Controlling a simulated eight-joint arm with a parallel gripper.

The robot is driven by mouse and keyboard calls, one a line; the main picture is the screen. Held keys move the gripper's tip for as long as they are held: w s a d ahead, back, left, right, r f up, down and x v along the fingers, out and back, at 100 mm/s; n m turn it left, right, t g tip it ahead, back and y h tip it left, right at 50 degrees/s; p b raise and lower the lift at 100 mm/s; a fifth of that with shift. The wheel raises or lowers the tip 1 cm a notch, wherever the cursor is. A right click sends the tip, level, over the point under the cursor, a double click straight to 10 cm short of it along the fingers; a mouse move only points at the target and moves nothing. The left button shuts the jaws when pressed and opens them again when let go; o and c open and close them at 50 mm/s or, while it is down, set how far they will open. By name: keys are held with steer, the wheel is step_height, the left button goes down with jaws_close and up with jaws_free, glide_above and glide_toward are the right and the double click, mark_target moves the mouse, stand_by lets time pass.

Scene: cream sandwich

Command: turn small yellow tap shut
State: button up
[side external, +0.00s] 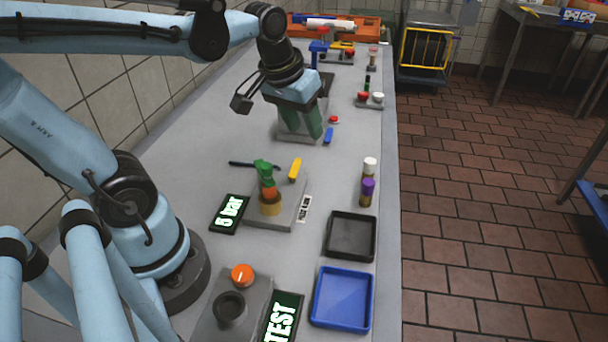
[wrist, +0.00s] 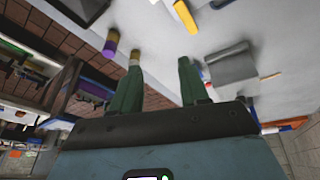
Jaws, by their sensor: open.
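A small yellow tap lever (side external: 295,169) stands on the grey base plate (side external: 283,212), beside a fitting with a green top (side external: 264,168). A yellow lever also shows near the top of the wrist view (wrist: 185,17), tilted in the picture. My gripper (side external: 303,130) is open with its green fingers pointing down, farther along the bench than the yellow tap. In the wrist view my fingers (wrist: 160,63) are apart with nothing between them. They do not touch the yellow lever. The fingers partly hide the grey block behind them.
An "8 bar" display (side external: 230,213) lies left of the plate. Purple-capped (side external: 367,189) and white-capped (side external: 369,165) bottles stand to the right. Black (side external: 328,239) and blue (side external: 318,298) trays lie nearer the camera. A blue lever (side external: 328,136) is close to my fingers.

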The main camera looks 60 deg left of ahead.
mark_target(297, 162)
steer(key=w+a+n+g, duration=0.2)
steer(key=a+n+g, duration=0.2)
steer(key=a+n, duration=0.15)
steer(key=shift+m, duration=0.25)
steer(key=shift+w+a+f, duration=0.1)
steer(key=shift+a+f, duration=0.05)
steer(key=shift+f, duration=2.85)
steer(key=shift+w+a+f, duration=0.1)
steer(key=shift+f, duration=2.85)
jaws_close()
